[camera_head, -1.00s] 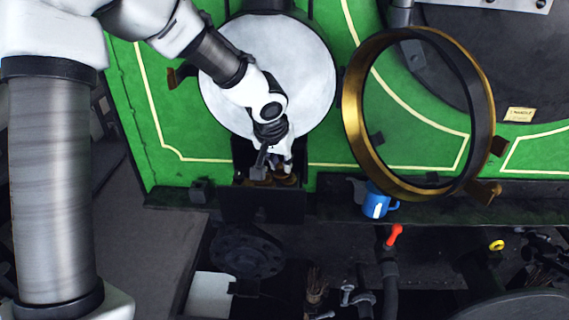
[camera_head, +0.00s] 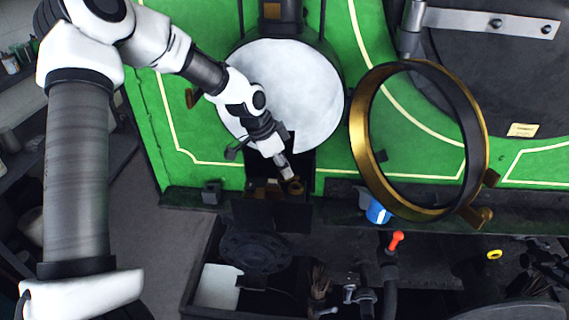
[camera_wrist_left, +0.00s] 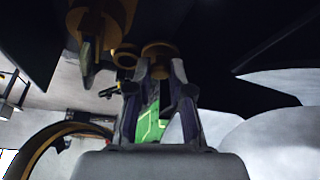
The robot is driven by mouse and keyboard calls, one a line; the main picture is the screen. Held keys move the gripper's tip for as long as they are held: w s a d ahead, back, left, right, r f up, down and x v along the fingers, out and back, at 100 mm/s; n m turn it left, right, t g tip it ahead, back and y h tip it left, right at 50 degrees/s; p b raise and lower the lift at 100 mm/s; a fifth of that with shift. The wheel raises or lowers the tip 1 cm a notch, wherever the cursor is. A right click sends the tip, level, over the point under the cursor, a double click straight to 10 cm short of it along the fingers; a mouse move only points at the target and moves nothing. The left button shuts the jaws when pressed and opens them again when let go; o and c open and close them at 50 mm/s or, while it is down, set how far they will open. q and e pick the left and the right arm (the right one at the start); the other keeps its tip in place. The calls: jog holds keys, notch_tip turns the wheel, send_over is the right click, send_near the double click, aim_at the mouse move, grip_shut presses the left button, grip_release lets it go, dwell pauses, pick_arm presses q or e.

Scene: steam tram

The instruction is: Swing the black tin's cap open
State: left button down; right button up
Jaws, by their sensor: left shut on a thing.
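The black tin (camera_head: 262,212) shows in the head view as a dark open box below the round white disc. Small brass parts (camera_head: 262,191) stand inside its mouth. My left gripper (camera_head: 290,178) reaches down into this mouth from above. In the left wrist view my left gripper (camera_wrist_left: 160,75) has its two fingers on either side of a round brass cap (camera_wrist_left: 158,48), and it is shut on it. I cannot tell how far the cap is swung. Dark walls and the fingers hide part of it. My right gripper is not in view.
A large brass ring (camera_head: 365,155) stands open to the right of the white disc (camera_head: 290,95). A blue mug (camera_head: 377,212) sits on the ledge below it. A red-handled valve (camera_head: 396,240) stands in front. Another brass fitting (camera_wrist_left: 100,22) is close in the wrist view.

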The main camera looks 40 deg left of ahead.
pick_arm(q)
jog(key=shift+w+a+m+g+h+b, duration=0.15)
jog(key=shift+w+m+g+h+b, duration=0.2)
jog(key=shift+m, duration=0.75)
jog(key=shift+w+a+m+g+h+b, duration=0.15)
jog(key=shift+w+m+g+b, duration=0.2)
jog(key=shift+m, duration=0.75)
jog(key=shift+s, duration=0.1)
jog(key=c, duration=1)
grip_release()
jog(key=shift+c, duration=0.2)
jog(key=shift+d+r, duration=0.1)
